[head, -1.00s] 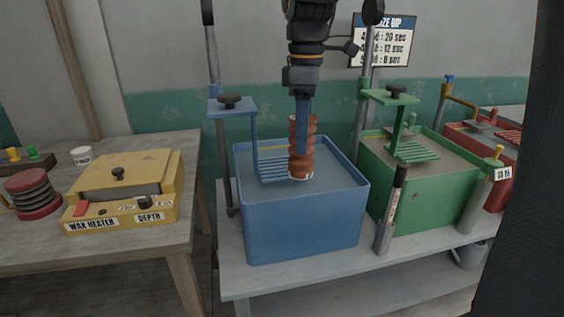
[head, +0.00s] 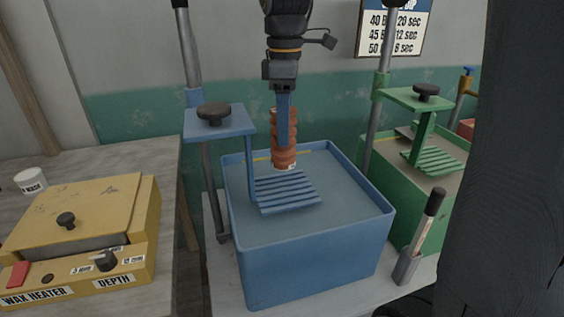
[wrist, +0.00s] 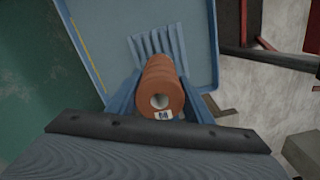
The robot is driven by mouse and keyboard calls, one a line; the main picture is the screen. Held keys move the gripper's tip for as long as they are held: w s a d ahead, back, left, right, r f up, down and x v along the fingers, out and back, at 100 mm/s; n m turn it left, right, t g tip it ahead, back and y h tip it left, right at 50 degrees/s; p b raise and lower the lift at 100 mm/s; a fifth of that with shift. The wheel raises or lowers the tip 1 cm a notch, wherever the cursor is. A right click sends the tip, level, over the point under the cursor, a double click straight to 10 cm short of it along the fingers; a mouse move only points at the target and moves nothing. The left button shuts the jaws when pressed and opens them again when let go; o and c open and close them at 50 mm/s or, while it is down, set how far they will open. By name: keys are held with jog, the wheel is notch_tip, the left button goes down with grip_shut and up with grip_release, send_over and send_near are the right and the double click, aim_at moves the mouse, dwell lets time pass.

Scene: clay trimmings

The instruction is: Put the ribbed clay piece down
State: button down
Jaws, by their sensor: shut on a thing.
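The ribbed clay piece (head: 283,140) is a reddish-brown, ringed cylinder held upright over the back part of the blue tub (head: 310,250). My gripper (head: 283,108) is shut on it; one blue finger shows in front of it. In the wrist view the piece (wrist: 162,90) shows its round hollow end and a small white label, with a blue finger on each side. The blue slatted rack (head: 287,192) hangs from its bracket in the tub, below and in front of the piece. The exact gap between piece and rack cannot be told.
A yellow wax heater (head: 85,225) stands on the left table with a white cup (head: 31,181). A green tub (head: 400,190) with its own rack stands to the right. A black-handled tool in a holder (head: 425,235) stands at the blue tub's right corner.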

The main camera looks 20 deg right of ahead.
notch_tip(320, 180, down, 7)
jog(key=shift+p, duration=0.3)
jog(key=shift+f, duration=0.2)
jog(key=c, duration=0.9)
grip_release()
jog(key=shift+r, duration=0.1)
notch_tip(320, 180, up, 12)
jog(key=b, duration=0.1)
